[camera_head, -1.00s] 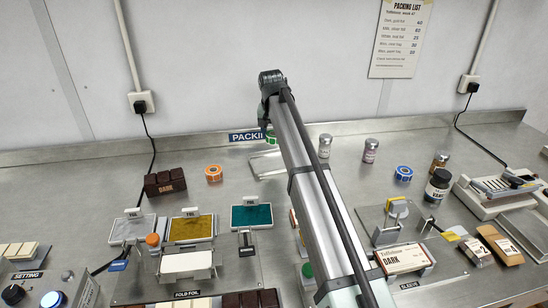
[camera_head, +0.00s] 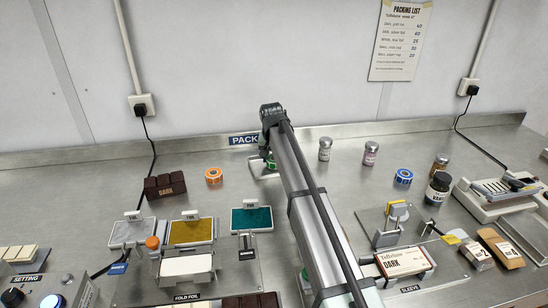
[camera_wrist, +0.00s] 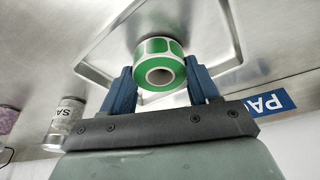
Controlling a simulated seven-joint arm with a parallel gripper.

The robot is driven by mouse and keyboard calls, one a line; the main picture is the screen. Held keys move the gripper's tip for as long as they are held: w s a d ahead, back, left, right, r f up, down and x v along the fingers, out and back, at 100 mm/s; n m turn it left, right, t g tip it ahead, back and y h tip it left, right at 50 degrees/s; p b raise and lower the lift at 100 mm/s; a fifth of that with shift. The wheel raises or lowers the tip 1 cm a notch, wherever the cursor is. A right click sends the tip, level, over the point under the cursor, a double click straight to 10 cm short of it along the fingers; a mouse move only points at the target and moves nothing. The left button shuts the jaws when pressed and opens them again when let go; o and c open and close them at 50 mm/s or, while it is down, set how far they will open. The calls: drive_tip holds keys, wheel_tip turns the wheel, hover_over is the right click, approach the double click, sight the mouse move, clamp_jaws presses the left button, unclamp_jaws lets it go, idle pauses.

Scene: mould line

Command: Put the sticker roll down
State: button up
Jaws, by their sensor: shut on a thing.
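The green sticker roll (camera_wrist: 160,65) is between the two blue fingers of my gripper (camera_wrist: 161,85) in the wrist view. My gripper is shut on it, with one finger on each side. A shallow metal tray (camera_wrist: 215,45) lies behind the roll in that view. In the head view, a bit of the green roll (camera_head: 270,164) shows at the arm's far end, over the tray (camera_head: 256,172). My arm hides part of the tray. I cannot tell whether the roll touches the tray.
A PACKING sign (camera_head: 243,140) is at the back, left of my arm. An orange roll (camera_head: 214,176) and dark chocolate bar (camera_head: 165,187) stand to the left. Two jars (camera_head: 325,149) and a blue roll (camera_head: 404,176) stand to the right.

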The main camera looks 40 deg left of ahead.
drive_tip(key=shift+f, duration=0.15)
drive_tip(key=o, duration=1)
drive_tip(key=shift+o, duration=0.2)
drive_tip(key=v, duration=1.2)
drive_tip(key=shift+o, duration=0.2)
drive_tip(key=shift+a, duration=0.1)
